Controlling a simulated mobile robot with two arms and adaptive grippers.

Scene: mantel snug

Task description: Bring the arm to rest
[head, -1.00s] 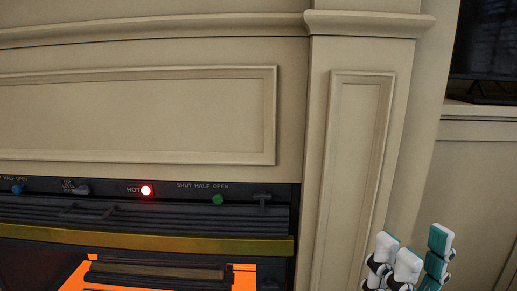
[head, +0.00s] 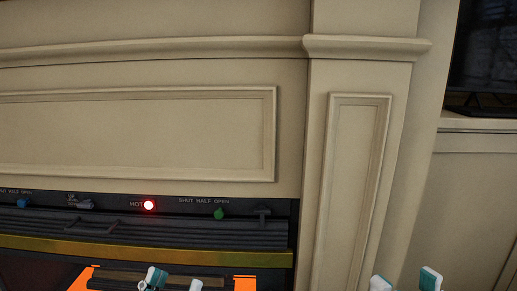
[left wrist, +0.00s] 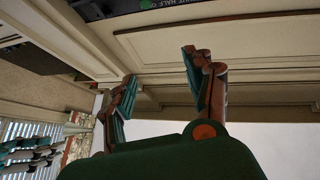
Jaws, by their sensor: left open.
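My left gripper (head: 173,281) shows at the bottom edge of the head view, with two white and teal fingertips apart and nothing between them. It stands in front of the fire opening, and its lower part is cut off. In the left wrist view its two fingers (left wrist: 158,84) are spread and empty, with the pale panelling beyond. My right gripper (head: 405,282) shows only its two separated fingertips at the bottom right of the head view. It also shows small at the left edge of the left wrist view (left wrist: 30,152).
The dark fireplace front has a glowing red lamp (head: 149,205), a green knob (head: 218,213), a blue knob (head: 22,202) and a brass strip (head: 150,252). A moulded ledge (head: 366,46) crosses the panelled wall. A dark screen (head: 486,55) stands on a shelf at right.

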